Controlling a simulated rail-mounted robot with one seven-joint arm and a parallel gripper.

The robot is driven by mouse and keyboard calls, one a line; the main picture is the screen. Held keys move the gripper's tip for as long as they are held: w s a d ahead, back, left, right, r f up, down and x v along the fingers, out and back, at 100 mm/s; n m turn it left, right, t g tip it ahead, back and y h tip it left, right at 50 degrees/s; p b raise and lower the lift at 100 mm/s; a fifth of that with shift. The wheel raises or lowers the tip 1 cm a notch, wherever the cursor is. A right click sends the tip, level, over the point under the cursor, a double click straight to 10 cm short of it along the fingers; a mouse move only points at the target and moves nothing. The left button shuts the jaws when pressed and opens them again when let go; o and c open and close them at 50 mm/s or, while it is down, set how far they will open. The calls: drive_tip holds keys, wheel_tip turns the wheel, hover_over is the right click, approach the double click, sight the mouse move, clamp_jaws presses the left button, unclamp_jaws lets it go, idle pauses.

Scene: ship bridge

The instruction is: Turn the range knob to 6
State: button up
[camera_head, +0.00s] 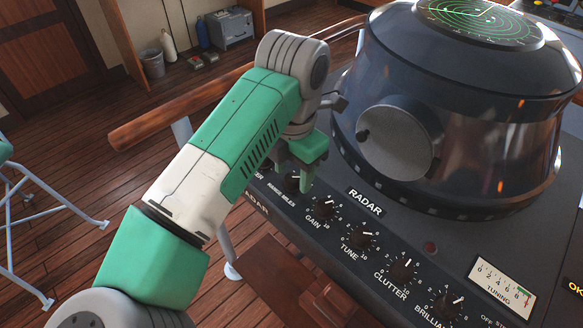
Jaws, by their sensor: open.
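The range knob (292,183) is a small dark knob on the sloping radar panel, beside a label that reads roughly "RANGE MILES". It is the leftmost knob fully in the row, left of the gain knob (323,209). My gripper (294,171) is open, with green fingers pointing down at the range knob. One finger is on the right of the knob and the other is at its upper left. The fingers and wrist partly cover the knob and its scale, so its pointer setting cannot be read. I cannot tell whether the fingers touch it.
The tune (362,238), clutter (403,270) and brilliance (446,305) knobs continue down the panel to the right. The large radar housing (470,110) rises behind, with a round grey disc (398,138) on its side. A wooden handrail (185,113) runs behind my arm.

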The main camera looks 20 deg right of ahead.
drive_tip(key=shift+f, duration=0.45)
drive_tip(key=shift+w, duration=0.1)
drive_tip(key=c, duration=1)
drive_tip(key=shift+n, duration=0.3)
drive_tip(key=n, duration=0.3)
drive_tip(key=shift+r+n, duration=0.1)
drive_tip(key=shift+n, duration=0.3)
drive_tip(key=n, duration=0.4)
drive_tip(key=shift+p, duration=0.3)
drive_tip(key=shift+n, duration=0.3)
